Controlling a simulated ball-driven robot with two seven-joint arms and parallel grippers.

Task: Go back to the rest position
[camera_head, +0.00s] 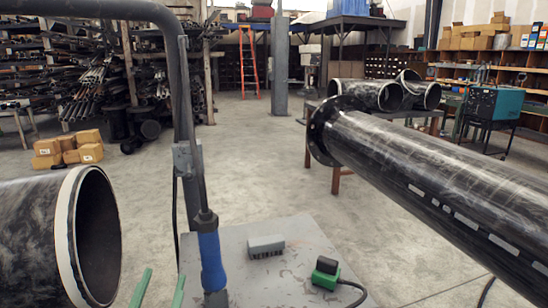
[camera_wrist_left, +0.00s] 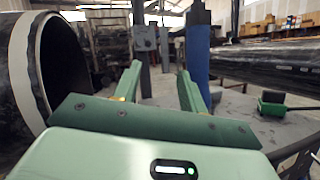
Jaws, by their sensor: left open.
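My left gripper (camera_head: 160,288) shows at the bottom of the head view as two green fingertips, spread apart. In the left wrist view, my left gripper (camera_wrist_left: 158,84) has its two green fingers apart with nothing held between them. The large black flanged pipe (camera_head: 440,180) runs across the right side, its round flange (camera_head: 321,132) facing the middle; the pipe (camera_wrist_left: 272,64) also shows in the wrist view, right of the fingers. My right gripper is in neither view.
A wide black pipe end with a pale rim (camera_head: 68,225) stands close on the left. A grey table (camera_head: 300,240) holds a grey block (camera_head: 266,246) and a green-black device (camera_head: 326,272). A dark post with a blue sleeve (camera_head: 211,262) rises from its left side. Open floor lies beyond.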

